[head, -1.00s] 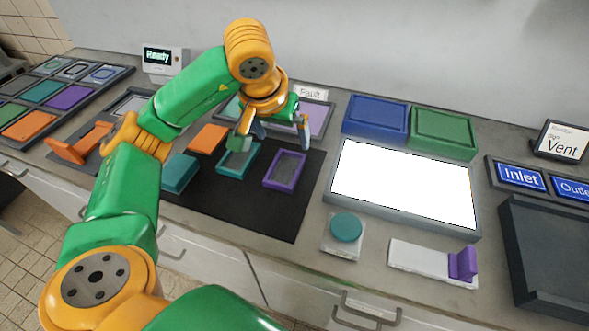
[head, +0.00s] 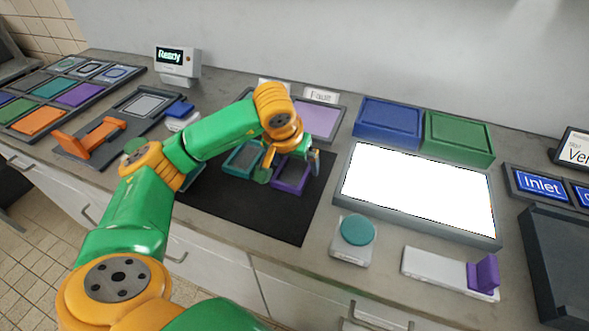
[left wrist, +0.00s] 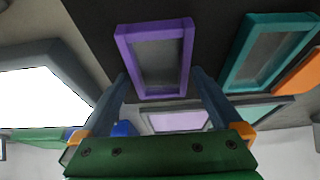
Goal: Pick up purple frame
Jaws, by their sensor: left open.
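The purple frame (head: 291,180) lies on the black mat (head: 275,221), partly hidden by my left gripper in the head view. In the left wrist view the purple frame (left wrist: 155,58) shows as a purple rim around a grey centre. My left gripper (head: 290,173) is open over it. In the left wrist view its two fingers (left wrist: 158,72) point toward the frame's two long sides, with the frame between their tips and no clear contact. My right gripper is not in view.
A teal frame (head: 241,160) lies close beside the purple frame, and it shows in the left wrist view (left wrist: 262,55). A white lit panel (head: 417,187) stands to the right. A teal round button (head: 358,230) is near the front edge. Blue (head: 388,124) and green (head: 458,138) trays stand behind.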

